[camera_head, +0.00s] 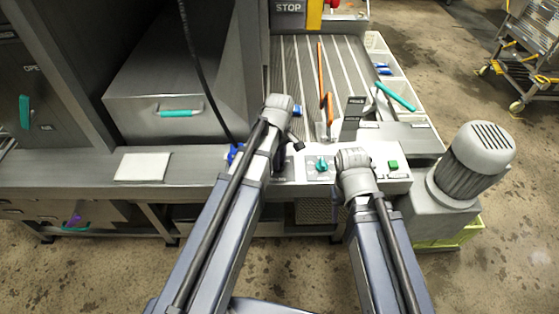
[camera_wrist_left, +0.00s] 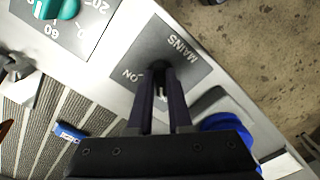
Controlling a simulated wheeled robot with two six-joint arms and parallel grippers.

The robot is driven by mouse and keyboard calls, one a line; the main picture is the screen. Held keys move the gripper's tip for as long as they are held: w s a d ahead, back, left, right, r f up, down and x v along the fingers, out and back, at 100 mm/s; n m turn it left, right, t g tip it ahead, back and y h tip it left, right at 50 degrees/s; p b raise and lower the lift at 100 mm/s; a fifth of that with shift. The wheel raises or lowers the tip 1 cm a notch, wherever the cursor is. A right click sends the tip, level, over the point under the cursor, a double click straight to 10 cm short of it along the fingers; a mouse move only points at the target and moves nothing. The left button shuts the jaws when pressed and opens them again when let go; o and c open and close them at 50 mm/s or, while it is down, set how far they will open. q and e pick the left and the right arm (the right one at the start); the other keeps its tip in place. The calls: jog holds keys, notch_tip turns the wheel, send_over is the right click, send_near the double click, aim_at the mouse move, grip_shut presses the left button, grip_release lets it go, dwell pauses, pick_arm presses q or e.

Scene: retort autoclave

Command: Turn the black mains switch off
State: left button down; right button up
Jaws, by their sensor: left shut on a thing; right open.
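The black mains switch (camera_wrist_left: 158,65) sits on a dark grey plate (camera_wrist_left: 182,48) lettered MAINS and ON in the left wrist view. My left gripper (camera_wrist_left: 166,78) is over the plate, its two dark fingers closed around the switch. The fingers hide most of the switch, so I cannot tell which way it points. In the head view my left arm and wrist (camera_head: 279,105) cover most of this plate. My right wrist (camera_head: 353,160) is over the right part of the panel; its fingers are hidden.
A teal timer knob (camera_head: 322,164) and a green button (camera_head: 393,164) are on the same panel (camera_head: 402,176). A blue part (camera_wrist_left: 224,124) is close beside my left gripper. Dark sign plates (camera_head: 355,105) stand behind the panel. A grey motor (camera_head: 480,157) is at the right.

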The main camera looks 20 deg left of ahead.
dwell(0.4)
pick_arm(q)
jog(key=c, duration=0.8)
grip_release()
jog(key=shift+c, duration=0.2)
notch_tip(320, 180, up, 8)
jog(key=p, duration=0.8)
jog(key=shift+f, duration=0.1)
